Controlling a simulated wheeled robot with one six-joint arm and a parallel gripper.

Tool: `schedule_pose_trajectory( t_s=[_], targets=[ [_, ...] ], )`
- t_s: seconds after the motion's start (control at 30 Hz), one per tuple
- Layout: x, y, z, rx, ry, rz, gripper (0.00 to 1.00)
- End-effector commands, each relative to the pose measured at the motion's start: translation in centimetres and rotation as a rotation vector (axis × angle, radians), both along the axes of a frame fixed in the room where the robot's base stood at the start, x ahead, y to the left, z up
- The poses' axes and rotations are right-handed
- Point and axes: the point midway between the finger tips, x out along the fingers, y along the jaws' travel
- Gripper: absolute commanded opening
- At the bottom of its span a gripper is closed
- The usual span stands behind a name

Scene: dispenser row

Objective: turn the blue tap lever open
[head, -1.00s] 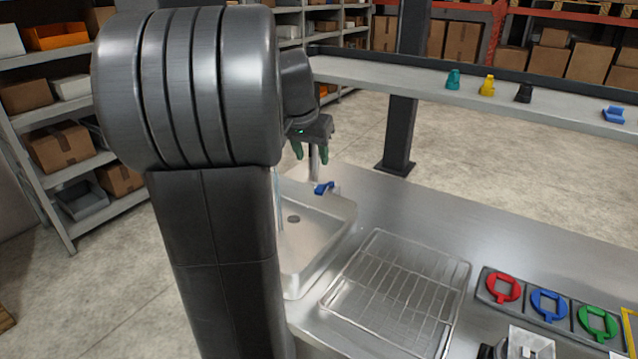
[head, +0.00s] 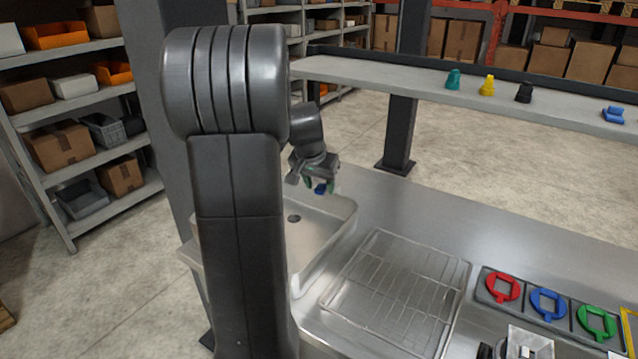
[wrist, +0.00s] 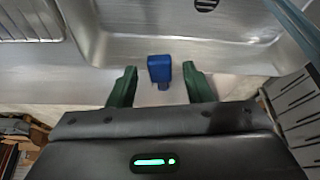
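The blue tap lever (wrist: 159,69) shows in the wrist view between and just beyond my two green fingertips, with a gap on each side. In the head view a small part of the blue lever (head: 320,188) shows at my gripper (head: 319,186), above the back edge of the sink. My gripper also shows in the wrist view (wrist: 158,82), open, with nothing held. The tap's body is mostly hidden by my gripper in the head view.
The steel sink basin (head: 338,221) lies below my gripper. A wire rack (head: 385,287) lies on the counter to its right. Red, blue and green rings (head: 503,287) lie further right. A shelf (head: 400,86) with small coloured parts runs behind the counter.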

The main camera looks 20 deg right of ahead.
Motion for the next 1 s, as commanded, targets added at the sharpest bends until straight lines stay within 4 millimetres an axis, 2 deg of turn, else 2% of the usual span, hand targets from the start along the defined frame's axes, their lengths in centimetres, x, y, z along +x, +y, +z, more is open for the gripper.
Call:
schedule_pose_trajectory(
  t_s=[0.03,0.2,0.23,0.97,1.0],
  targets=[
    [0.00,0.00,0.01,0.000,0.000,0.000,0.38],
    [0.00,0.00,0.03,0.000,0.000,0.000,0.04],
    [0.00,0.01,0.03,0.000,0.000,0.000,0.00],
    [-0.50,-0.67,0.07,0.000,0.000,0.091,0.00],
    [-0.49,-0.66,0.07,0.000,-0.001,0.091,0.25]
  ],
)
